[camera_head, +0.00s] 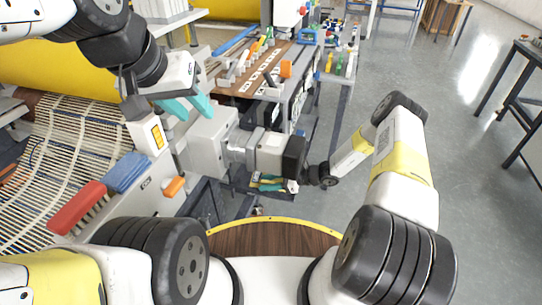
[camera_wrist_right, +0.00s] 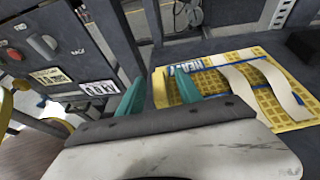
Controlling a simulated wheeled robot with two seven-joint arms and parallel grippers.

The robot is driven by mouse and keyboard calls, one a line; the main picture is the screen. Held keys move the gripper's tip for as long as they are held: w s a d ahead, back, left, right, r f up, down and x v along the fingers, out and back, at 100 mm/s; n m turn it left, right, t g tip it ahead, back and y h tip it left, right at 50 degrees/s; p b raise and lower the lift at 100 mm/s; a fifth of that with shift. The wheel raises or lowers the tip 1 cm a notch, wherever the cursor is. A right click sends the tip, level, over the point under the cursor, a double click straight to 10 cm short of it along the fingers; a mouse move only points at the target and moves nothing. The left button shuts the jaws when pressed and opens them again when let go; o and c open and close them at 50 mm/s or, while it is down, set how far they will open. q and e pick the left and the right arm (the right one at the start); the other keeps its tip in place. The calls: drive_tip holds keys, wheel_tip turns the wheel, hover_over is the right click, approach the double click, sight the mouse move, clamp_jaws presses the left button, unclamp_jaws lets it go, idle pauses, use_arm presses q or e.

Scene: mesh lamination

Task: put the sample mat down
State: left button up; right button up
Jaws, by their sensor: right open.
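The sample mat (camera_wrist_right: 237,72) is a yellow grid sheet with blue lines, a printed label and two pale curved strips. In the right wrist view it lies on a dark surface. My right gripper (camera_wrist_right: 159,92) is open, its teal fingers apart at the mat's left edge; one finger overlaps the mat in the picture. I cannot tell whether it touches. In the head view only small yellow bits show around the right gripper (camera_head: 270,184). My left gripper (camera_head: 186,106) has its teal fingers apart and nothing visible between them, above the grey machine.
A grey machine (camera_head: 208,140) stands beside a white mesh web (camera_head: 65,150), with red (camera_head: 76,207) and blue (camera_head: 126,172) items on its ledge. A workbench (camera_head: 262,80) with tools is behind. A control panel (camera_wrist_right: 60,50) stands left of the right gripper. Open floor lies right.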

clamp_jaws()
idle(1.3)
